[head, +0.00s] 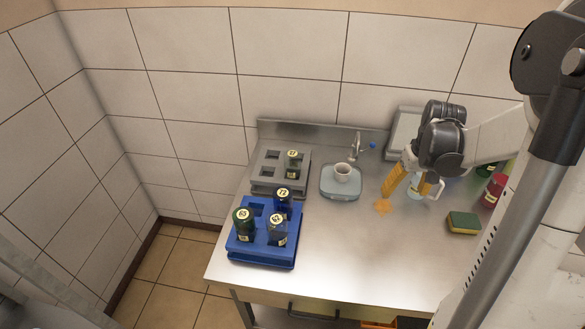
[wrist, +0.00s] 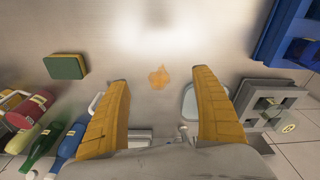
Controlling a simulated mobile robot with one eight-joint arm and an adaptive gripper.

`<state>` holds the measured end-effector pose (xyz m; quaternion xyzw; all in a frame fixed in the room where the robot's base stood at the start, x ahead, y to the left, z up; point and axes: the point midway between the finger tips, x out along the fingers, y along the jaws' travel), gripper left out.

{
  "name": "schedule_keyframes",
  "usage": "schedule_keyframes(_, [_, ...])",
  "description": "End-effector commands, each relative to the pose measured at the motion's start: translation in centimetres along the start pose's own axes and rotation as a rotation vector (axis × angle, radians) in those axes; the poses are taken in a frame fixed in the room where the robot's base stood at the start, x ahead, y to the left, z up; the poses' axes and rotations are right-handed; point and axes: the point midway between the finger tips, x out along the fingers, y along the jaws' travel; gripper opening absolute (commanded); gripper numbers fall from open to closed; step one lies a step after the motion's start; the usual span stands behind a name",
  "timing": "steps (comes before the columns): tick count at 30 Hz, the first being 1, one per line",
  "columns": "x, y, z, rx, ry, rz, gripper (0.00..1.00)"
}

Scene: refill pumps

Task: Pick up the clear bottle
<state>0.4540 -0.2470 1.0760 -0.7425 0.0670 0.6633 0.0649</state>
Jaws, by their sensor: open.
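My gripper (head: 405,191) hangs over the right part of the steel counter, with its yellow fingers spread and nothing between them. It also shows in the wrist view (wrist: 161,78). A pale, see-through container (head: 414,191) with a white handle (head: 438,188) stands partly hidden behind the fingers in the head view. I cannot tell if it is the clear bottle. In the wrist view a white handle (wrist: 96,103) shows beside the left finger. A bluish, glassy bottle (head: 277,229) with a round yellow label stands in the blue rack (head: 262,258), far left of my gripper.
The blue rack also holds a green bottle (head: 243,223) and a dark blue one (head: 283,199). A grey rack (head: 266,188) holds one bottle. An orange spill (head: 383,206), a sponge (head: 464,223) and a red bottle (head: 494,190) are nearby.

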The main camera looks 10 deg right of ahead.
Motion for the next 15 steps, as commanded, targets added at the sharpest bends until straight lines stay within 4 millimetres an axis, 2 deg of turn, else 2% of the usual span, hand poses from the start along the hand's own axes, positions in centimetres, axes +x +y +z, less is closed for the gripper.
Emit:
schedule_keyframes(1, [0.0,-1.9,-3.2,-0.012,-0.009,-0.006,0.76])
schedule_keyframes(2, [0.0,-3.4,-5.2,-0.012,-0.017,-0.008,0.76])
schedule_keyframes(3, [0.1,-5.8,-8.1,-0.011,-0.029,-0.011,0.76])
schedule_keyframes(5, [0.2,-9.9,-12.1,-0.006,-0.046,-0.013,0.76])
schedule_keyframes(7, [0.4,-15.2,-15.9,0.0,-0.067,-0.011,0.76])
schedule_keyframes(9, [0.6,-20.3,-18.5,0.008,-0.083,-0.007,0.76])
schedule_keyframes(12, [0.8,-26.0,-20.5,0.018,-0.099,0.002,0.76])
schedule_keyframes(15, [1.0,-29.1,-21.3,0.027,-0.107,0.008,0.76])
